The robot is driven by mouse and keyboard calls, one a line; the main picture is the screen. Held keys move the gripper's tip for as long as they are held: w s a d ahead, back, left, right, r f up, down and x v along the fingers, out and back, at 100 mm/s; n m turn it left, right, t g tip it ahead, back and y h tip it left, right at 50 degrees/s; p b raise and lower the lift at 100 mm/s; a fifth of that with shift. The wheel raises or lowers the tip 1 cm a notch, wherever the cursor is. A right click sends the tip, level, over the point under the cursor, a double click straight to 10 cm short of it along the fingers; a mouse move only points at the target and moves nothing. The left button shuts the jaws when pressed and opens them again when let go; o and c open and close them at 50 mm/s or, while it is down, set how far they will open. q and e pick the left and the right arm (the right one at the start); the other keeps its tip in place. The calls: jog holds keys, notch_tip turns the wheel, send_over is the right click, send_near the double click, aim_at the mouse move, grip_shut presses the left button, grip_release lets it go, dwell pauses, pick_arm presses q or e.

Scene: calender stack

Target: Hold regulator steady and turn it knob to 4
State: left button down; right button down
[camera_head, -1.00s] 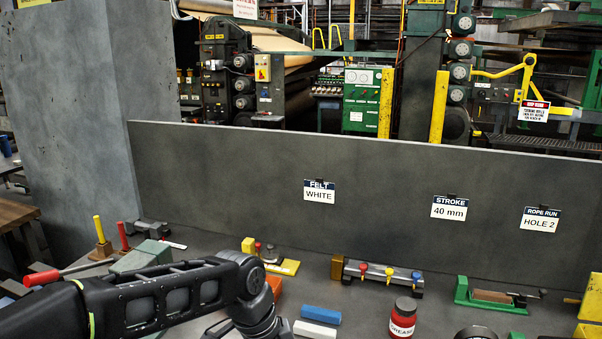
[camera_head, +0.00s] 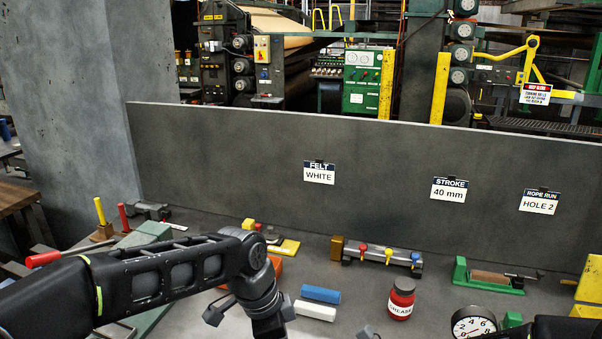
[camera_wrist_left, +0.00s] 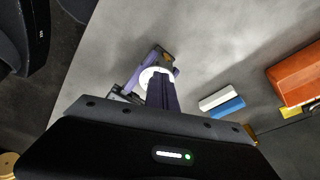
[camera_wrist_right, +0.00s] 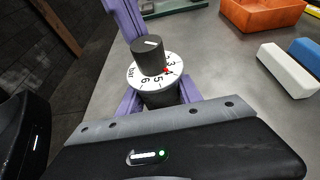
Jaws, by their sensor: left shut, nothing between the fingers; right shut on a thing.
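The regulator shows in the right wrist view: a dark grey cylindrical knob (camera_wrist_right: 148,57) with a white line on top stands above a white numbered dial (camera_wrist_right: 143,79). Numbers 3, 5 and 6 are readable; a red mark lies between 3 and 5. My right gripper (camera_wrist_right: 158,97) is shut on the regulator's body below the dial, its purple fingers either side. My left gripper (camera_wrist_left: 162,92) is shut and empty, its fingers close to the knob. In the left wrist view, the white dial (camera_wrist_left: 149,77) is partly hidden behind them. Whether they touch the knob is unclear.
A round gauge (camera_head: 473,324) is cut by the head view's lower edge. An orange tray (camera_wrist_right: 262,14) stands behind. A grey panel (camera_head: 250,165) closes the back.

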jog(key=shift+s+a, duration=0.2)
jog(key=shift+s, duration=0.05)
pick_arm(q)
jog(key=shift+a, duration=0.3)
pick_arm(e)
jog(key=shift+w, duration=0.1)
pick_arm(q)
jog(key=shift+r, duration=0.1)
pick_arm(e)
jog(key=shift+d, duration=0.1)
pick_arm(q)
notch_tip(320, 180, up, 6)
jog(key=shift+f, duration=0.1)
pick_arm(e)
jog(key=c, duration=0.7)
grip_release()
